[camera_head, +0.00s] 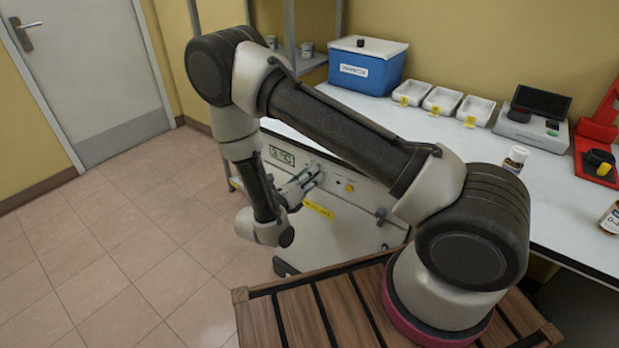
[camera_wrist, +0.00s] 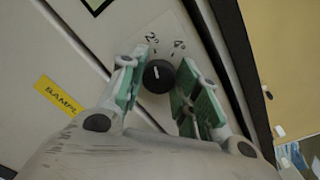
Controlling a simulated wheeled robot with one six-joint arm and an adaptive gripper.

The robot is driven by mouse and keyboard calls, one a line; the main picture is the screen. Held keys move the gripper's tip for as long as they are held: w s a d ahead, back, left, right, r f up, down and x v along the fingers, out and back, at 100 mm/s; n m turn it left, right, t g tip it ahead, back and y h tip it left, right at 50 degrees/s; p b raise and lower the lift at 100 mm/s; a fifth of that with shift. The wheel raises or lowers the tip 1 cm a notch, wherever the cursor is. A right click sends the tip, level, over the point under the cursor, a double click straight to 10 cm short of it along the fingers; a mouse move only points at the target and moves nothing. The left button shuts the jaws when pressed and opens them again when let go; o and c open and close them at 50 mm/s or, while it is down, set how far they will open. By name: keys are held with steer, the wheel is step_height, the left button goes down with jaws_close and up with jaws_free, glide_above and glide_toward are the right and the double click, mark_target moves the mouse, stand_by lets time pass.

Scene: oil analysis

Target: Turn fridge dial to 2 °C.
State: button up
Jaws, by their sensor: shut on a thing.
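The fridge dial (camera_wrist: 158,76) is a round black knob with a white pointer mark, on a pale plate in the wrist view. Labels "2°" (camera_wrist: 151,38) and "4°" (camera_wrist: 179,44) stand above it. The pointer mark points up and slightly left, roughly toward the 2° side. My gripper (camera_wrist: 160,82) is shut on the dial, with one green-padded finger on each side. In the head view my gripper (camera_head: 315,176) is at the front of the white fridge (camera_head: 345,225), under the counter. The dial cannot be made out there.
The counter (camera_head: 455,140) above bears a blue box (camera_head: 368,68), white trays (camera_head: 441,101) and a bottle (camera_head: 515,159). The tiled floor (camera_head: 120,245) at left is clear.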

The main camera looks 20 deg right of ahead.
steer(key=o, duration=1)
steer(key=shift+a, duration=0.15)
steer(key=v, duration=1.2)
